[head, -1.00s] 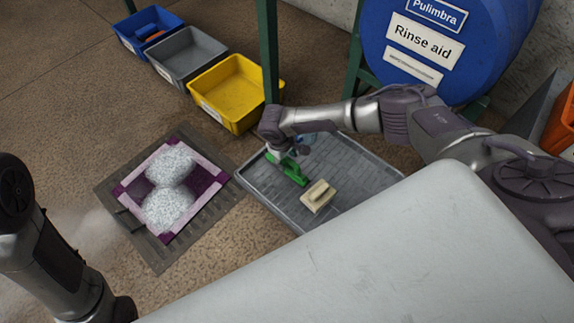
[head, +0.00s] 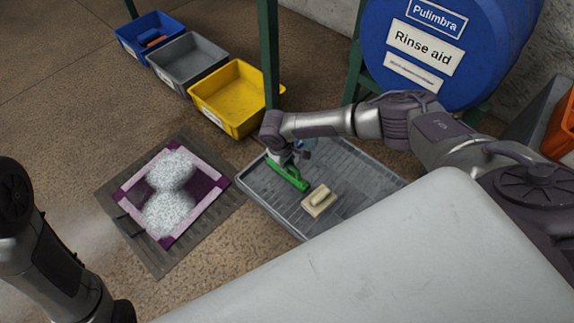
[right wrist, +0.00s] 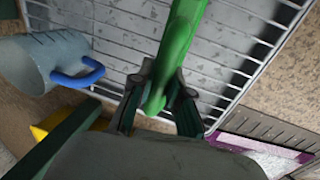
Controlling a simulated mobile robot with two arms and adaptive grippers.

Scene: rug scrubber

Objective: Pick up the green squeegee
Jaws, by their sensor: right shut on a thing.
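The green squeegee (head: 287,173) is over the grey ribbed tray (head: 350,205) in the head view. My right gripper (head: 283,158) is at its upper-left end. In the right wrist view the squeegee's green handle (right wrist: 177,50) runs between the two fingers of my right gripper (right wrist: 157,108), which are shut on it. I cannot tell whether the squeegee still touches the tray. My left arm shows at the left edge of the head view, but its gripper is out of the picture.
A beige block brush (head: 319,200) lies on the tray beside the squeegee. A grey jug with a blue handle (right wrist: 45,62) is close to my right gripper. Yellow (head: 232,98), grey (head: 187,57) and blue bins stand behind. A foam-covered rug (head: 170,190) lies left on a drain grate.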

